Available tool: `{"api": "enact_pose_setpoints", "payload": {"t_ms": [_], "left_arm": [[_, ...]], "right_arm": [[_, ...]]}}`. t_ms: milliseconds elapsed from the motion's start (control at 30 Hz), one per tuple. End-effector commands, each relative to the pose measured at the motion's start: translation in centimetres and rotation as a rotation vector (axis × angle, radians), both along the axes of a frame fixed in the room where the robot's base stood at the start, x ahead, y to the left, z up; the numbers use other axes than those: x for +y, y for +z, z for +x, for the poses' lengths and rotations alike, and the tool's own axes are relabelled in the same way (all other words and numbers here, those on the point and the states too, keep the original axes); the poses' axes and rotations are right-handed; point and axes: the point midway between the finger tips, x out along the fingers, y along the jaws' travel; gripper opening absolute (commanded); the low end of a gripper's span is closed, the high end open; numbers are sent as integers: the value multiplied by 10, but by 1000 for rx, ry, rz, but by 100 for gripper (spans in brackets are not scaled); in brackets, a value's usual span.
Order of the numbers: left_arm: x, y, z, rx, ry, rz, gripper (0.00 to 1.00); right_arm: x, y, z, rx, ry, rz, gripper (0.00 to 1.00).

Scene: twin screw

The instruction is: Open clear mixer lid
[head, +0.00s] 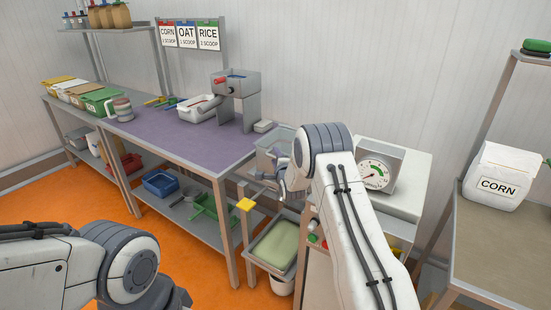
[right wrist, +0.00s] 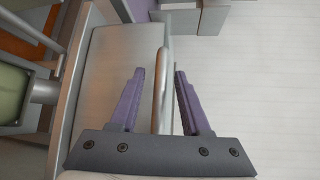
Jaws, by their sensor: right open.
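The clear mixer lid (head: 272,146) is a see-through box-like cover in the middle of the head view, beside the white machine with the dial. My right gripper (head: 284,180) is at its near side, partly hidden by my own arm. In the right wrist view, the open purple fingers of my right gripper (right wrist: 158,103) stand on either side of a thin upright metal bar (right wrist: 159,88), which looks like the lid's handle. Gaps show between the bar and both fingers. My left arm enters at the lower left of the head view, but its gripper is not visible.
A dial scale (head: 377,172) stands on the white cabinet to the right. A tray with green contents (head: 278,247) is below. The purple-topped table (head: 175,142) is to the left.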

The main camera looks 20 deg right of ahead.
Motion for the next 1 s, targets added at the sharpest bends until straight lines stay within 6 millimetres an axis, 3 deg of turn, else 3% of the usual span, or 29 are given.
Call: {"api": "enact_pose_setpoints", "payload": {"t_ms": [33, 100, 133, 1000], "left_arm": [[0, 0, 0, 0, 0, 0, 50], [0, 0, 0, 0, 0, 0, 50], [0, 0, 0, 0, 0, 0, 50], [0, 0, 0, 0, 0, 0, 50]], "right_arm": [[0, 0, 0, 0, 0, 0, 35], [0, 0, 0, 0, 0, 0, 9], [0, 0, 0, 0, 0, 0, 0], [0, 0, -1, 1, -1, 0, 0]]}}
